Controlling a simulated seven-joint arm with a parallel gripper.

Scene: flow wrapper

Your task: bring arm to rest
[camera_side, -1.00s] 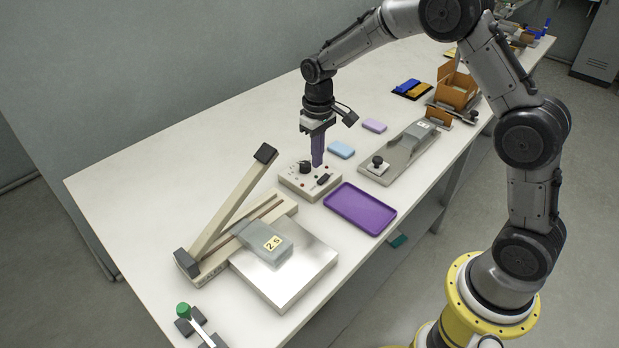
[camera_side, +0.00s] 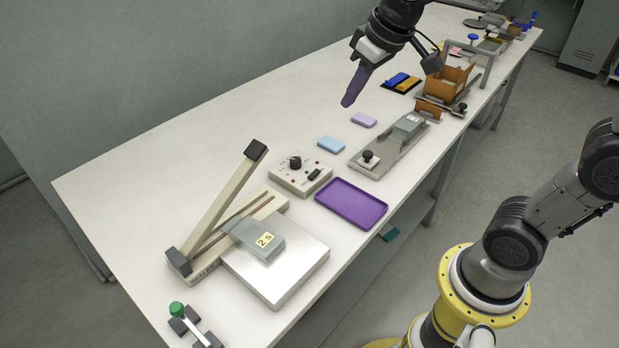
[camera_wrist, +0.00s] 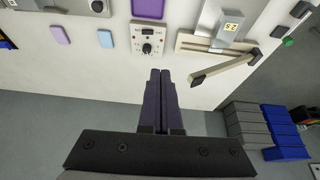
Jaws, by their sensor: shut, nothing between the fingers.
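My gripper (camera_side: 348,101) is in the air above the table, up and right of the control box. Its purple fingers are together and empty. In the wrist view my gripper (camera_wrist: 160,72) also shows its two fingers side by side with nothing between them. The fingers touch nothing that I can see.
On the white table (camera_side: 200,130) stand a control box (camera_side: 300,176), a purple tray (camera_side: 350,203), a blue block (camera_side: 331,144), a lilac block (camera_side: 364,120), a sealer with a raised arm (camera_side: 226,208), and a grey fixture (camera_side: 385,150). The table's back left is clear.

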